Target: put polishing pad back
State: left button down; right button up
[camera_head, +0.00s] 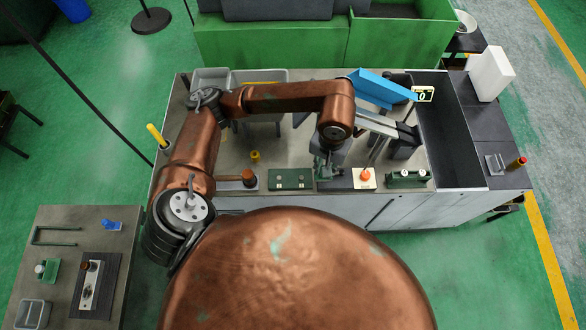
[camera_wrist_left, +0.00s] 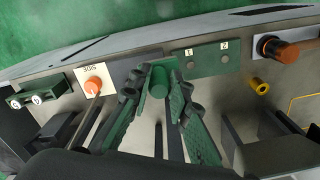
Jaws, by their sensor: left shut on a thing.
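My left gripper (camera_head: 325,170) reaches down at the near edge of the bench. My right gripper is in neither view.
A green panel marked 1 and 2 (camera_head: 291,179) lies left of the gripper. A white plate with an orange button (camera_head: 365,178) and a green block with white knobs (camera_head: 408,178) lie right. A blue chute (camera_head: 380,88) stands behind. A side table (camera_head: 65,220) holds small parts.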

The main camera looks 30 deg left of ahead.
pick_arm(q)
jog(key=a+f+p, duration=0.1)
jog(key=a+f, duration=0.2)
jog(key=s+a+f+p, duration=0.1)
jog(key=a+f, duration=0.3)
jog(key=a+f+p, duration=0.1)
jog(key=a+f, duration=0.2)
jog(key=a, duration=0.1)
jog(key=shift+s+a+f, duration=0.15)
jog(key=shift+f, duration=0.7)
jog(key=shift+f+b, duration=0.2)
jog(key=shift+b, duration=0.1)
jog(key=c, duration=1.8)
grip_release()
jog(key=shift+r, duration=0.1)
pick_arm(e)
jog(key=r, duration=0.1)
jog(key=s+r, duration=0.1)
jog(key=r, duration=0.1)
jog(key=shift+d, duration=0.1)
